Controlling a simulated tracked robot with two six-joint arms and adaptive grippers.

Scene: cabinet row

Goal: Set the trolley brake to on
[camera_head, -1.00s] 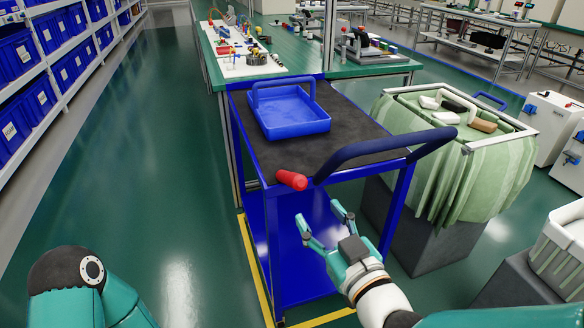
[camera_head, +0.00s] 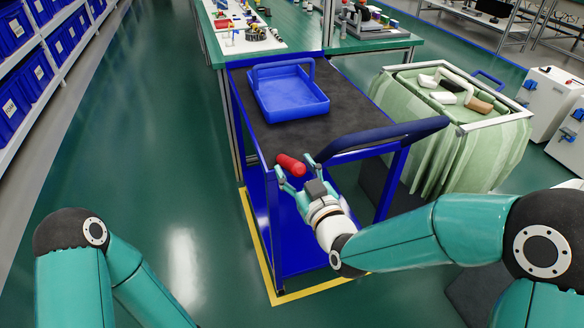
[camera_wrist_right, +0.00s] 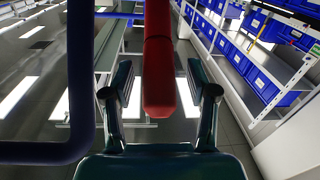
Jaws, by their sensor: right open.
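The blue trolley (camera_head: 238,106) stands at the centre with a dark top. Its red brake handle (camera_head: 291,165) sticks out at the near edge, beside the dark blue push handle (camera_head: 385,139). My right gripper (camera_head: 295,171) is open at the red handle, with a fingertip on either side of it in the head view. In the right wrist view the red handle (camera_wrist_right: 159,75) runs down between the two open fingers (camera_wrist_right: 160,95), with gaps showing on both sides. My left arm shows at the lower left of the head view; its gripper is out of view.
A blue tray (camera_head: 290,95) sits on the trolley top. A green-lined bin (camera_head: 440,150) stands close on the right. A green workbench (camera_head: 295,35) is behind. Shelves of blue boxes (camera_head: 20,100) line the left, with clear floor between.

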